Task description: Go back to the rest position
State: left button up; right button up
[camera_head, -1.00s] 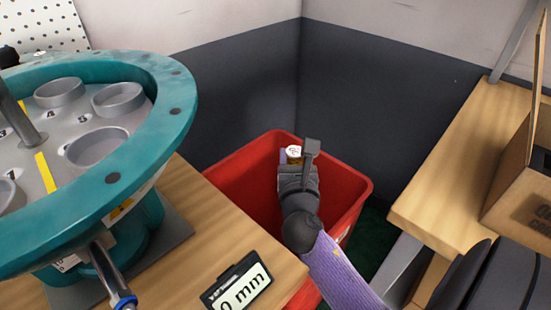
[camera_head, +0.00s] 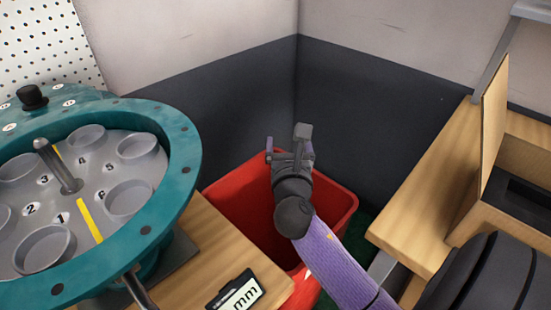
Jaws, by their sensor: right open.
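My right gripper (camera_head: 287,148) is at the end of my purple arm, over the red bin (camera_head: 347,212). Its fingers point away from me toward the back corner, and they are open with nothing seen between them. The arm hides part of the bin's inside. My left gripper is not in view. The teal valve positioner (camera_head: 187,150) stands at the left, with numbered round cups and a yellow stripe on its grey disc.
A wooden table (camera_head: 230,252) carries the valve positioner and a black display (camera_head: 236,292) reading "mm". At the right, a wooden bench (camera_head: 428,215) holds an open cardboard box (camera_head: 483,215). Dark grey walls (camera_head: 370,110) meet behind the bin.

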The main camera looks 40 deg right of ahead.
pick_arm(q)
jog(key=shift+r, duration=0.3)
pick_arm(e)
jog(key=shift+r, duration=0.45)
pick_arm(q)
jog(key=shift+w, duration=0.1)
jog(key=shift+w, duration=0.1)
